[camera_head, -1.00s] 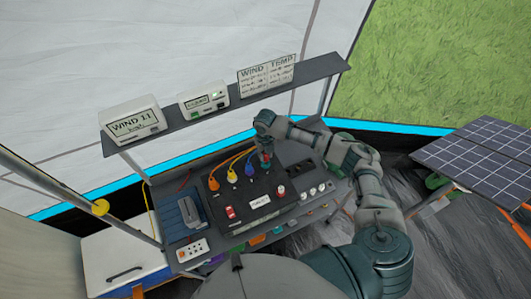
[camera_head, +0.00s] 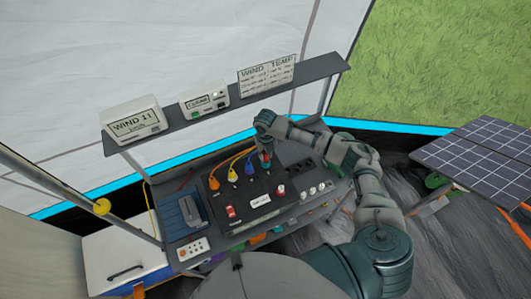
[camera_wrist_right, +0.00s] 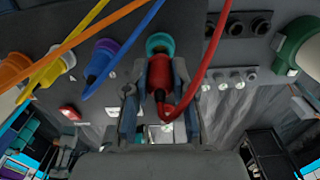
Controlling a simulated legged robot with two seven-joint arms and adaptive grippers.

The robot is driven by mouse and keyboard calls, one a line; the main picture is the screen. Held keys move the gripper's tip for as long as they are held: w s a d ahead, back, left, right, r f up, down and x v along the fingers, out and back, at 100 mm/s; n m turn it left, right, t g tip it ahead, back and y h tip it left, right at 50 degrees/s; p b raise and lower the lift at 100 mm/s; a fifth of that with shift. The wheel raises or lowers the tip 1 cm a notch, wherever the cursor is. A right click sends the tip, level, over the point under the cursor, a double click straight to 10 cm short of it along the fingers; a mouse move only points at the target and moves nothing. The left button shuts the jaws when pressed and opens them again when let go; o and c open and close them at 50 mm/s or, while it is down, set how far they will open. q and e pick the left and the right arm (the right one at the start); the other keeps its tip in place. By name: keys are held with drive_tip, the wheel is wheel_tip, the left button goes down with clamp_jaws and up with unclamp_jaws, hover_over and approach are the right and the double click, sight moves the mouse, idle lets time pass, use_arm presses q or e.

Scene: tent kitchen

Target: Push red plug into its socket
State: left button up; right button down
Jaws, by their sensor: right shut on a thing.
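The red plug (camera_wrist_right: 163,78) shows in the right wrist view, with its red cable curving up to the right. My right gripper (camera_wrist_right: 158,72) is shut on it, one finger on each side. A teal ring-shaped socket (camera_wrist_right: 160,43) is at the plug's far end, in line with it; I cannot tell how deep the plug sits. In the head view my right gripper (camera_head: 265,158) is over the dark panel (camera_head: 235,200), right of the other plugs, and largely hides the red plug. My left gripper is not in view.
Orange (camera_head: 214,183), yellow (camera_head: 232,175) and blue (camera_head: 249,169) plugs with cables sit in a row left of my right gripper. A red switch (camera_head: 230,211) and several knobs are on the panel. A shelf (camera_head: 230,105) with display boxes is above.

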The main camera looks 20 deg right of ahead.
drive_tip(key=shift+f+b, duration=0.55)
drive_tip(key=shift+f, duration=0.9)
drive_tip(key=c, duration=0.9)
unclamp_jaws()
drive_tip(key=shift+r, duration=0.35)
wheel_tip(320, 180, up, 7)
drive_tip(key=shift+f, duration=0.1)
drive_tip(key=shift+w, duration=0.1)
